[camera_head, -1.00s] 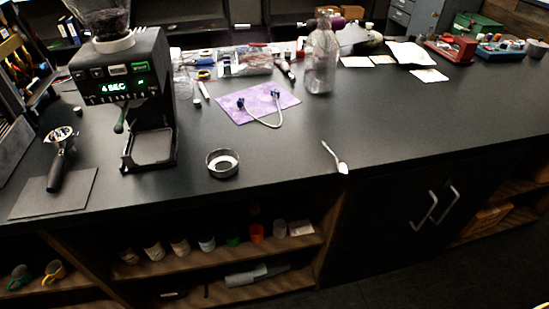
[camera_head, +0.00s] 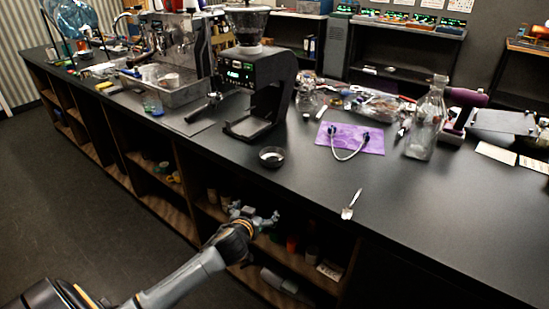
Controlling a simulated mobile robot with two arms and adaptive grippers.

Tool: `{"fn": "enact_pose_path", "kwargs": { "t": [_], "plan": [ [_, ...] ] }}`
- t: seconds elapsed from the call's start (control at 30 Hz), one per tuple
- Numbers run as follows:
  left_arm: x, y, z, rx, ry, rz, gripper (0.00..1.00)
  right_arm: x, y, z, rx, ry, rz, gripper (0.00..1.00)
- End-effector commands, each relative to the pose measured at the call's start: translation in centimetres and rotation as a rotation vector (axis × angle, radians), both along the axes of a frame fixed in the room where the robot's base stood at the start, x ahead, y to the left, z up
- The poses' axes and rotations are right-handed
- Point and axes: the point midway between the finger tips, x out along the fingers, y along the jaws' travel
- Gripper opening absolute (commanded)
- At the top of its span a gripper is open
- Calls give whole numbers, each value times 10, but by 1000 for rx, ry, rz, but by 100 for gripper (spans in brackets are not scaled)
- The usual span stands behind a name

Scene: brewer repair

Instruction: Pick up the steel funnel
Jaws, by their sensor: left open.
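A small, low round piece with a shiny rim and dark inside, which looks like the steel funnel (camera_head: 271,156), sits on the black counter near its front edge. It is too small to be sure of its shape. My left gripper (camera_head: 265,217) is open and empty, in front of the shelves and lower in the picture than the funnel, well apart from it. My right gripper is out of view.
A black grinder (camera_head: 252,85) stands behind and left of the funnel. A spoon (camera_head: 351,205) lies near the front edge. A purple mat (camera_head: 365,138) with a looped cable and a glass bottle (camera_head: 425,125) stand to the right. The counter around the funnel is clear.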

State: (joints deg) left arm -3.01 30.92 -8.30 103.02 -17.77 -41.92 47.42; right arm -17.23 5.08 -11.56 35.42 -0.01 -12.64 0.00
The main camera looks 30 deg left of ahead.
Motion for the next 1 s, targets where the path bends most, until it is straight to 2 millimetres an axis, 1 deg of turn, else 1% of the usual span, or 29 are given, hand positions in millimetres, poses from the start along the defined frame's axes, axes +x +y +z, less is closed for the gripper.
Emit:
{"fn": "enact_pose_path", "kwargs": {
  "t": [0.03, 0.1, 0.2, 0.27, 0.37, 0.43, 0.6, 0.7, 0.8, 1.0],
  "plan": [
    [6, -2, 40, -3, -71, 3, 99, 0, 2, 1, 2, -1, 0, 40],
    [9, -6, 77, -13, -141, 10, 99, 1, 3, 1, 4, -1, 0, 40],
    [10, -9, 108, -26, -202, 14, 99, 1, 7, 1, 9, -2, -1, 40],
    [11, -9, 117, -30, -219, 16, 99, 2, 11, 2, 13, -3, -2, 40],
    [21, -7, 121, -32, -232, 17, 99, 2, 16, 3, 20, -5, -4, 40],
    [33, -2, 120, -31, -231, 18, 99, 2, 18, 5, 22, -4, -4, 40],
    [64, 8, 113, -31, -230, 18, 99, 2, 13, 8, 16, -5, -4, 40],
    [78, 12, 109, -32, -231, 18, 99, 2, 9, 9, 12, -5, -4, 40],
    [86, 14, 106, -32, -229, 16, 99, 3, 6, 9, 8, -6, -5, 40],
    [96, 18, 106, -33, -230, 17, 99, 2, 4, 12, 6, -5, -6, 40]
  ]
}}
